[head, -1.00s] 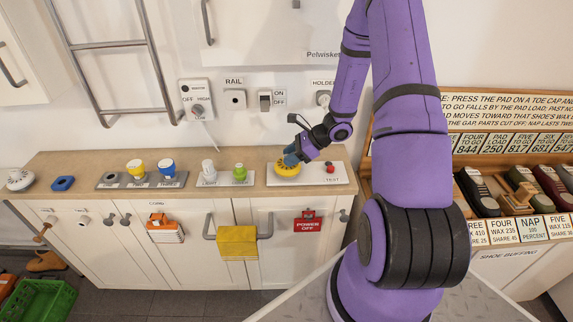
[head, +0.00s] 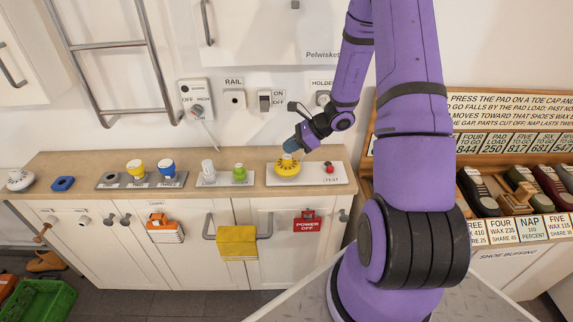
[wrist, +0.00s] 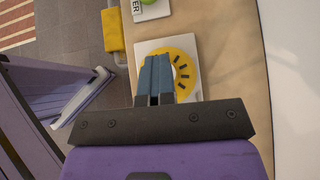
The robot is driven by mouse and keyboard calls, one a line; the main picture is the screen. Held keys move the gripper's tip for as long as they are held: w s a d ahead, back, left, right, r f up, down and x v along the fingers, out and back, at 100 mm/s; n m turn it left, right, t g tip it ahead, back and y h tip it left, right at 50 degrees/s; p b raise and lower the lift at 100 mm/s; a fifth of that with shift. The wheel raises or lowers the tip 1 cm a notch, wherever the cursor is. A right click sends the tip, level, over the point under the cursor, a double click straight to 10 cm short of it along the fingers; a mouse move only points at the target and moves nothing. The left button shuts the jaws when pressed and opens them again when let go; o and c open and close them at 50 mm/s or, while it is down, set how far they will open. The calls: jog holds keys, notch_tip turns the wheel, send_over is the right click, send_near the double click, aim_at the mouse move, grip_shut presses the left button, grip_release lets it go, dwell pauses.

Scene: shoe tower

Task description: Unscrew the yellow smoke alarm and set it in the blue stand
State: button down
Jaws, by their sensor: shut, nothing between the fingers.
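The yellow smoke alarm (head: 287,169) is a round disc on a white plate (head: 312,174) on the wooden counter. It also shows in the wrist view (wrist: 184,72) with dark slots around its face, partly hidden by my fingers. My gripper (head: 291,146) is just above the alarm, with its blue fingers shut and nothing between them. In the wrist view the closed fingers (wrist: 156,80) lie over the alarm's left part. Whether they touch it I cannot tell. The blue stand (head: 63,184) is a small block with a dark recess near the counter's left end.
A red button (head: 330,168) is on the same plate, right of the alarm. A green item (head: 240,172) and a white bulb (head: 208,170) stand to the left, then blue (head: 167,168) and yellow cups (head: 135,169). Bare counter lies around the blue stand.

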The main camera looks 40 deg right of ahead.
jog(key=c, duration=1.8)
grip_release()
jog(key=shift+c, duration=0.2)
jog(key=o, duration=0.5)
jog(key=shift+c, duration=0.2)
jog(key=v, duration=1.1)
jog(key=s+a+r+n+g+h, duration=0.1)
jog(key=s+a+r+n+g, duration=0.15)
jog(key=a+r+n, duration=0.45)
jog(key=s+a+r+n+g+h, duration=0.1)
jog(key=s+a+r+n+h, duration=0.15)
jog(key=a+r+n, duration=0.5)
jog(key=s+a+r+n+t+h, duration=0.1)
jog(key=s+a+r+n+h, duration=0.1)
jog(key=s+r+n, duration=0.3)
jog(key=s+a+r+n+t+h, duration=0.2)
jog(key=s+a+r+n+h, duration=0.1)
jog(key=s+r, duration=0.5)
jog(key=s+a+n, duration=0.1)
jog(key=s+n, duration=0.1)
jog(key=s, duration=0.1)
jog(key=shift+a+r, duration=0.2)
jog(key=shift+a, duration=0.1)
